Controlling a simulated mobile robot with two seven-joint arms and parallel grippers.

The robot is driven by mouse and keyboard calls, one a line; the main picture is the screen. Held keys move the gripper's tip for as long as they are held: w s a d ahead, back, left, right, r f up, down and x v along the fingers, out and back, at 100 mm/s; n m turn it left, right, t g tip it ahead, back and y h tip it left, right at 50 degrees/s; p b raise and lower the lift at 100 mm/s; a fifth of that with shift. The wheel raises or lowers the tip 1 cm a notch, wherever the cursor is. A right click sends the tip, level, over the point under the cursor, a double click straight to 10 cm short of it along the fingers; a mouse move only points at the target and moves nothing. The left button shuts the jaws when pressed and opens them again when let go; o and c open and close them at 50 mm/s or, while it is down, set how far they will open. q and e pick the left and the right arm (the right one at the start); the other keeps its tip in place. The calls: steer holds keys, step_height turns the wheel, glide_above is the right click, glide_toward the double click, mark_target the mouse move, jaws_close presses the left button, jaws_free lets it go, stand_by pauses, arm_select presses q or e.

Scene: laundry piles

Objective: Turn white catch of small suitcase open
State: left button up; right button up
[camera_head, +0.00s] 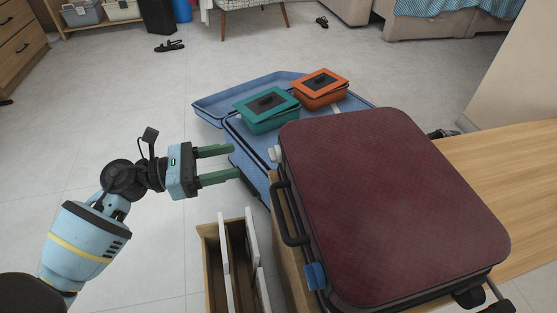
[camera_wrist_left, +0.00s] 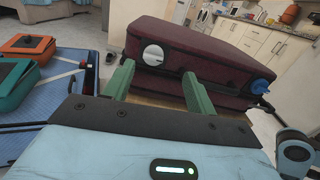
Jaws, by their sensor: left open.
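The small suitcase (camera_head: 390,200) is maroon and lies flat and closed on a wooden surface. Its white catch (camera_head: 276,153) is on the side facing my left gripper, near the far corner. In the left wrist view the white catch (camera_wrist_left: 153,55) is a round white disc on the maroon side. My left gripper (camera_head: 235,162) is open and empty, its green fingers pointing at the suitcase, a short gap away. In the left wrist view the left gripper (camera_wrist_left: 158,72) has the catch between and beyond its fingertips. My right gripper is not seen.
A blue catch (camera_head: 315,275) and a black handle (camera_head: 290,215) are on the same suitcase side. An open blue suitcase (camera_head: 215,92) behind holds a teal box (camera_head: 266,108) and an orange box (camera_head: 321,88).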

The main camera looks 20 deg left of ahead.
mark_target(270, 155)
arm_select(q)
steer(key=shift+w+f+m+b, duration=0.4)
steer(key=shift+w+f, duration=0.15)
steer(key=shift+w, duration=0.1)
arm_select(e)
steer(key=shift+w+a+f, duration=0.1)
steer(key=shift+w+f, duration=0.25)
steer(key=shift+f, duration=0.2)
arm_select(q)
steer(key=shift+d, duration=0.1)
steer(key=b+x, duration=0.1)
steer(key=x, duration=0.6)
steer(key=shift+w+d+f, duration=0.1)
steer(key=shift+d+f, duration=0.05)
steer(key=shift+d, duration=0.05)
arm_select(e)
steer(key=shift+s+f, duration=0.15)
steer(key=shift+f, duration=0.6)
